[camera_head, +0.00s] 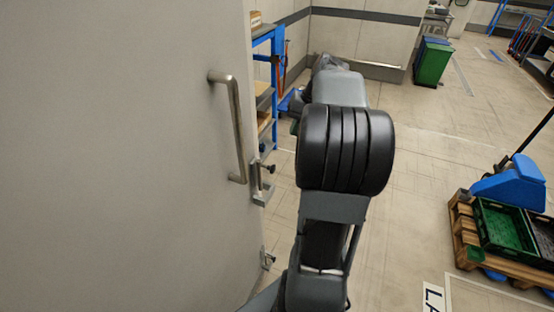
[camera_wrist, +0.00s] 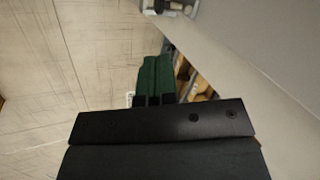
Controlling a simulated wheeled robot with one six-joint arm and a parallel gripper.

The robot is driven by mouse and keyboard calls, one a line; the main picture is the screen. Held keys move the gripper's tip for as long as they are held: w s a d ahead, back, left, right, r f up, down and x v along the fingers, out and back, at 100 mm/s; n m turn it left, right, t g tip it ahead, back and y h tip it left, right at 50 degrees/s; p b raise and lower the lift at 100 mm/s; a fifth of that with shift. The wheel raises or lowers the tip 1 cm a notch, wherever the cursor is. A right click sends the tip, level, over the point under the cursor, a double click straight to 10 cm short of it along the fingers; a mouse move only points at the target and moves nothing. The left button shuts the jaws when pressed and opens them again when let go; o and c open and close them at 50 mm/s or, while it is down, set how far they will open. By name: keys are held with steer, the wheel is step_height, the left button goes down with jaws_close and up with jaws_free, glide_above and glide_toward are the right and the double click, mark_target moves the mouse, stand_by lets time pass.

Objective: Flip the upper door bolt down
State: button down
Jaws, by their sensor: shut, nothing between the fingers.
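The pale grey door (camera_head: 130,150) fills the left of the head view and also shows at the right of the wrist view (camera_wrist: 255,35). The upper door bolt (camera_head: 262,183), metal with a dark knob, sits at the door's edge below the handle. A metal fitting with a dark knob (camera_wrist: 168,8), apparently a door bolt, is cut off at the top of the wrist view; which bolt it is I cannot tell. My gripper (camera_wrist: 156,60) has green fingers, shut together and empty, apart from that fitting.
A bar handle (camera_head: 236,125) stands out from the door. A second bolt (camera_head: 267,259) sits lower on the door's edge. A blue shelf rack (camera_head: 275,90) stands behind the edge. A pallet (camera_head: 480,245) with crates is at right; the floor between is clear.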

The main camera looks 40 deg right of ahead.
steer(key=shift+f, duration=0.1)
steer(key=p+x, duration=0.1)
steer(key=x, duration=1.3)
steer(key=shift+p, duration=0.3)
step_height(320, 180, down, 7)
steer(key=b, duration=0.6)
steer(key=shift+s+f, duration=0.2)
steer(key=shift+f, duration=0.05)
steer(key=p, duration=0.2)
glide_toward(274, 166)
steer(key=shift+s+d+f, duration=0.6)
steer(key=shift+s+d, duration=0.2)
steer(key=shift+d, duration=0.1)
